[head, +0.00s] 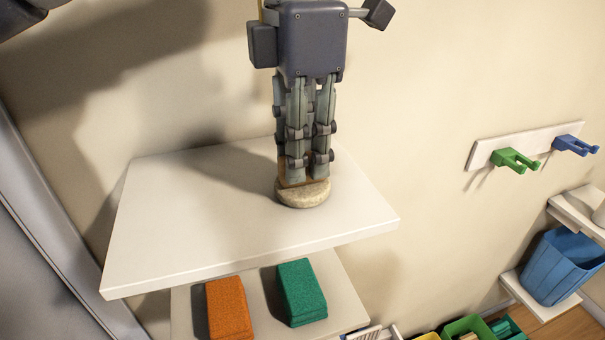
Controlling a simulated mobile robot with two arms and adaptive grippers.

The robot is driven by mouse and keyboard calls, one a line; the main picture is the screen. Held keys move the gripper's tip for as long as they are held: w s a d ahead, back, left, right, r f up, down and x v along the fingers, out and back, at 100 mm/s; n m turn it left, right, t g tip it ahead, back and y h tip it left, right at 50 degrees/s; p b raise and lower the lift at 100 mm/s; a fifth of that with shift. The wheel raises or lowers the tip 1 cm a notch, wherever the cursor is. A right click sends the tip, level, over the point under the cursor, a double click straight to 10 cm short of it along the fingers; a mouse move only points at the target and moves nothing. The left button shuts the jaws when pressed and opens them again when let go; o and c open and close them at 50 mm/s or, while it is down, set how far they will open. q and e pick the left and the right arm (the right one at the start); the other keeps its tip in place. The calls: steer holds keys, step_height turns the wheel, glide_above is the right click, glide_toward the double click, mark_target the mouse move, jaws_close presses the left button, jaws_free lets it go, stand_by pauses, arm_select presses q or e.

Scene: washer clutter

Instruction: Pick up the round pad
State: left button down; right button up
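The round pad (303,197) is pale beige. It is at the upper white shelf (185,225), toward the back and right of its middle. My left gripper (305,174) points down with its fingertips at the pad, covering its rear part. The fingers look close to the pad or touching it, but I cannot tell whether they are closed on it. I also cannot tell whether the pad rests fully on the shelf. My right gripper is not in view.
An orange sponge (229,308) and a green sponge (301,292) lie on a lower shelf (342,300). A wall rack with green (515,160) and blue hooks (575,145) and a blue bin (560,267) are at right. The upper shelf is otherwise clear.

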mark_target(308, 160)
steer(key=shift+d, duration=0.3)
arm_select(q)
steer(key=shift+r, duration=0.1)
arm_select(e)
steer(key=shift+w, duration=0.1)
arm_select(q)
steer(key=shift+r+b, duration=0.35)
steer(key=shift+r, duration=0.55)
steer(key=shift+s+d+r+b, duration=0.3)
steer(key=shift+s+r+b, duration=0.15)
steer(key=shift+r, duration=0.2)
steer(key=s+d+r+b, duration=0.1)
steer(key=s+d+b, duration=0.2)
steer(key=s+d, duration=0.5)
steer(key=s, duration=0.4)
steer(key=shift+d+r, duration=0.35)
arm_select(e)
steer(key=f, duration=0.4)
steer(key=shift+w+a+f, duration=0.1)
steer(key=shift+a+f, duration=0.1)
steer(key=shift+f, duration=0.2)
arm_select(q)
steer(key=c, duration=2.1)
jaws_free()
steer(key=shift+c, duration=1.3)
